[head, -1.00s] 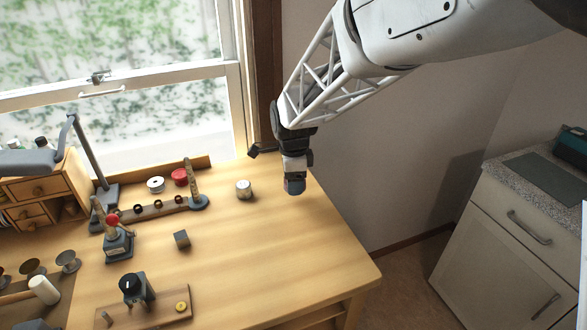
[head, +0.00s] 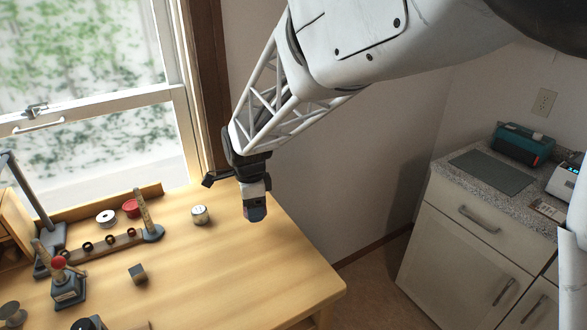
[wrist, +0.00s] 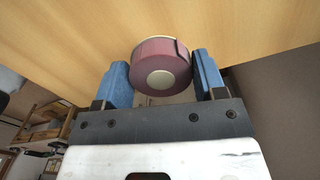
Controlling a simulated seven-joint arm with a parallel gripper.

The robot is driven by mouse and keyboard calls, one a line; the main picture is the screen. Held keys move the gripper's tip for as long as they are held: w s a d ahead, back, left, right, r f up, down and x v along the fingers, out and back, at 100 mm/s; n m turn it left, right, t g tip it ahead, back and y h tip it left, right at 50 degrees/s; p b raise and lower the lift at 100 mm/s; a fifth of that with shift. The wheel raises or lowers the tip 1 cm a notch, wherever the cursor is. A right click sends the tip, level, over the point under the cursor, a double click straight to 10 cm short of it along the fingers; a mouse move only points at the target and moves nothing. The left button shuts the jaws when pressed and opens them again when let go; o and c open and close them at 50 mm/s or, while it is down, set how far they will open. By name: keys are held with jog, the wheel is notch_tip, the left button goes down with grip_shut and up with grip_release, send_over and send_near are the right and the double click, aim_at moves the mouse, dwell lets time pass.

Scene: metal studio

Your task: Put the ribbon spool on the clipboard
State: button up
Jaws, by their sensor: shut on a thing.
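The ribbon spool (wrist: 160,68), a dusky pink-purple roll with a pale core, sits between the blue fingers of my gripper (wrist: 163,75) in the wrist view. My gripper is shut on it. In the head view my gripper (head: 256,213) points down above the right back part of the wooden table, and the spool is mostly hidden by the fingers. A small brown board with a pale sheet, which looks like the clipboard (head: 548,208), lies on the speckled counter at the right, well away from my gripper.
The counter also bears a dark green mat (head: 491,171), a teal machine (head: 524,145) and a white device (head: 567,180). On the table (head: 225,275) are a pale tin (head: 200,215), a small dark cube (head: 138,273) and a peg rack (head: 105,245). A floor gap separates table and counter.

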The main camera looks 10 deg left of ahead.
dwell(0.4)
jog(key=w+d+f+m, duration=0.1)
jog(key=w+d+m, duration=0.2)
jog(key=w+d, duration=0.65)
jog(key=w+d+m, duration=0.4)
jog(key=w+d, duration=0.1)
jog(key=d, duration=1)
jog(key=w+d+f+m, duration=0.1)
jog(key=w+d+m, duration=0.2)
jog(key=w+d, duration=0.75)
jog(key=s+d+m, duration=0.2)
jog(key=d+m, duration=0.1)
jog(key=d, duration=1.2)
jog(key=s+d+f+m, duration=0.1)
jog(key=d+m, duration=0.3)
jog(key=d, duration=1.2)
jog(key=s+d+f+m, duration=0.1)
jog(key=s+d+m, duration=0.2)
jog(key=d, duration=1.3)
jog(key=shift+d+f+m, duration=0.15)
jog(key=shift+d+m, duration=0.1)
jog(key=shift+m, duration=0.05)
jog(key=shift+w, duration=0.1)
send_over(549, 210)
jog(key=shift+a+f, duration=0.1)
jog(key=shift+f, duration=0.65)
